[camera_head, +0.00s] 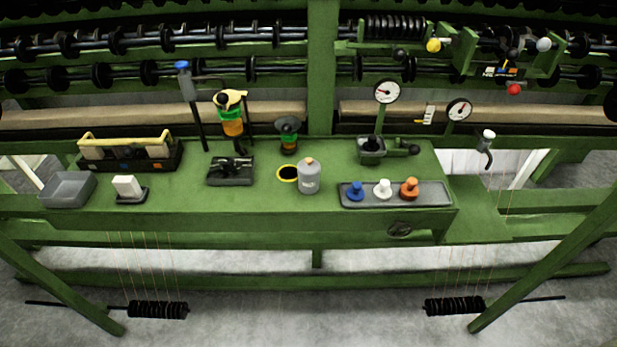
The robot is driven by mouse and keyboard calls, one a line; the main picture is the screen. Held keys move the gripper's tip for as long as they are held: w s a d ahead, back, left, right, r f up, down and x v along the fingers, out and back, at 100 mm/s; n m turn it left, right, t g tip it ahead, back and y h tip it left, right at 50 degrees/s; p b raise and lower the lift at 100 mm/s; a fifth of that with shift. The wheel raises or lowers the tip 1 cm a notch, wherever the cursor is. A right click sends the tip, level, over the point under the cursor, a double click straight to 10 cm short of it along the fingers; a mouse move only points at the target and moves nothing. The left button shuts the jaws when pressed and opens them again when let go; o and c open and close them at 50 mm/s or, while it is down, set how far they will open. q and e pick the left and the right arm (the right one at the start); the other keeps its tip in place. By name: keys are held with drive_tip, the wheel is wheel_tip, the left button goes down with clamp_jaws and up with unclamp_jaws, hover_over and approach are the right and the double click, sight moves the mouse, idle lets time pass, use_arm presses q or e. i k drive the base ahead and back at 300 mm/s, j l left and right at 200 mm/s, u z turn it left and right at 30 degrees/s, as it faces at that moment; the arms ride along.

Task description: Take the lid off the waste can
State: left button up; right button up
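A small grey can (309,178) stands upright near the middle of the green bench. It has a rounded top with a small brownish cap (309,161) on it and a faint mark on its front. It is the likeliest waste can, but I cannot tell for sure. A yellow ring around a dark opening (287,173) lies just left of it, close against it or partly behind it. Neither of my grippers is in view.
On the green bench (270,205), a grey tray (432,194) with blue, white and orange knobbed pieces lies right. A dark block (231,171), white block (127,186), grey bin (67,189) and yellow-handled carrier (128,153) stand left. Gauges and spool rods are behind.

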sight(307, 168)
drive_tip(key=i+l+u, duration=0.2)
drive_tip(key=l, duration=0.15)
drive_tip(key=i+l+u, duration=0.2)
drive_tip(key=l+u, duration=0.2)
drive_tip(key=l, duration=0.3)
drive_tip(key=i, duration=0.05)
